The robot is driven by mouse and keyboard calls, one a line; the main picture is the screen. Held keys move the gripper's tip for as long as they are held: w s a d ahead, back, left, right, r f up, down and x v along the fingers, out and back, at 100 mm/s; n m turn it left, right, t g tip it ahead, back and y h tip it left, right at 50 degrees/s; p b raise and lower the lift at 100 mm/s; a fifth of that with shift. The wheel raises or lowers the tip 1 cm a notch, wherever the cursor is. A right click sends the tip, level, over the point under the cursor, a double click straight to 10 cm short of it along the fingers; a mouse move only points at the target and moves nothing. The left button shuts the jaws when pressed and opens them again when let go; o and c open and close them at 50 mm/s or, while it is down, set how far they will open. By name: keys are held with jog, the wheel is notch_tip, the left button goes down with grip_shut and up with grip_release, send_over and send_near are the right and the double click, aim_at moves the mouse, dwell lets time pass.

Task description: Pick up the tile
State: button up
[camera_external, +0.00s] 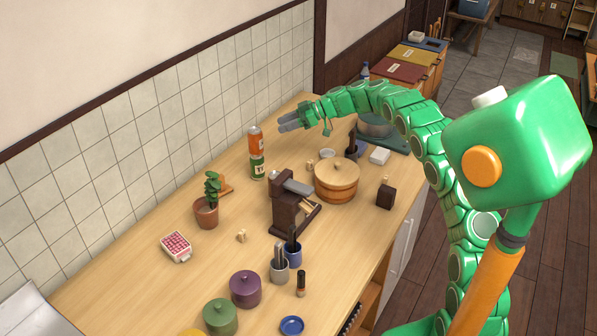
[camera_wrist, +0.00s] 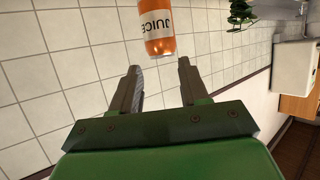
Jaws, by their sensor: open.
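My gripper (camera_external: 285,123) is open and empty, raised above the far part of the counter near the tiled wall. In the wrist view its two grey fingers (camera_wrist: 159,68) stand apart with nothing between them. A small pale block (camera_external: 241,236), possibly the tile, lies on the counter in front of the dark wooden device. Another small pale block (camera_external: 310,165) lies left of the round wooden tub. I cannot tell which is the tile. Neither shows clearly in the wrist view.
A potted plant (camera_external: 206,211), wooden tub (camera_external: 336,190), dark device (camera_external: 284,214) and lidded pots (camera_external: 245,289) crowd the counter. The left-middle counter has free room.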

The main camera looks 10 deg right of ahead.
jog(key=w+a+r+m+t, duration=0.1)
jog(key=w+r+m+t, duration=0.2)
jog(key=w+r+t, duration=0.45)
jog(key=w+a+r+m+t, duration=0.1)
jog(key=w+r+m+t, duration=0.2)
jog(key=r, duration=0.8)
jog(key=w+d+r+m+t+h, duration=0.3)
jog(key=w+r+m, duration=0.2)
jog(key=m, duration=0.1)
jog(key=m+g+h, duration=0.7)
jog(key=m+g, duration=0.6)
jog(key=g, duration=0.6)
send_over(242, 231)
jog(key=w+d, duration=0.2)
jog(key=w, duration=0.1)
notch_tip(242, 231, down, 35)
jog(key=shift+s+x, duration=0.15)
jog(key=shift+x, duration=1.65)
jog(key=shift+s+x, duration=0.15)
jog(key=shift+x, duration=1.65)
jog(key=shift+d, duration=0.15)
